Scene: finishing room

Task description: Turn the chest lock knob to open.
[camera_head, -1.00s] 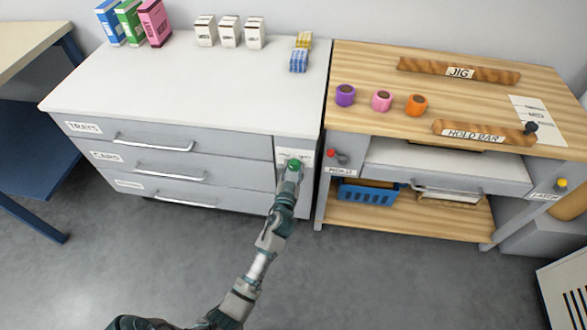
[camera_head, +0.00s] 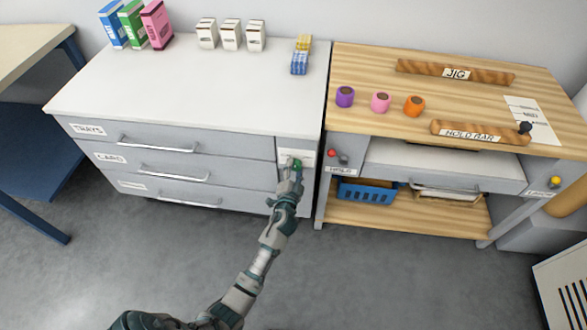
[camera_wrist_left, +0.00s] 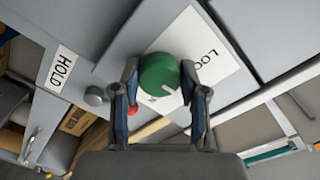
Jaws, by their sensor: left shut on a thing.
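The chest lock knob is a round green knob (camera_wrist_left: 160,74) on a white label with partly hidden lettering, seen in the left wrist view. A pale mark shows on its lower right face. In the head view the green knob (camera_head: 297,163) is on the right end of the grey chest's front (camera_head: 210,147). My left gripper (camera_head: 292,168) is at the knob; in the left wrist view its two fingers (camera_wrist_left: 160,80) are on either side of the knob, shut on it. The right gripper is not in view.
A wooden bench (camera_head: 440,85) with cups and bars stands right of the chest. A red button (camera_head: 332,153) and a dark knob are on its left front. A blue basket (camera_head: 367,192) sits on its lower shelf. The floor in front is clear.

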